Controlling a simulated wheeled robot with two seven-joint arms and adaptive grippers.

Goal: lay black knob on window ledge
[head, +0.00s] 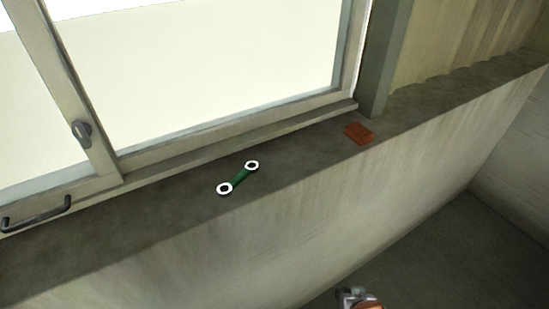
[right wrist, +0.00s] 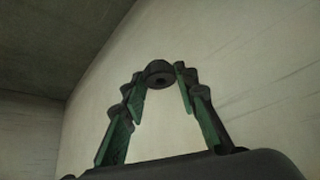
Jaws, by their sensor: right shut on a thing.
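In the head view only a small part of my right gripper (head: 352,296) shows at the bottom edge, below the ledge and in front of the wall; I cannot make out the knob there. The window ledge (head: 300,160) is a long dark grey concrete strip under the window. My left gripper is not in view.
A green spanner with white ring ends (head: 238,178) lies on the middle of the ledge. A red-brown block (head: 359,133) lies farther right, near the window post (head: 386,60). The ledge between them and left of the spanner is bare. A pale wall (head: 300,230) drops below.

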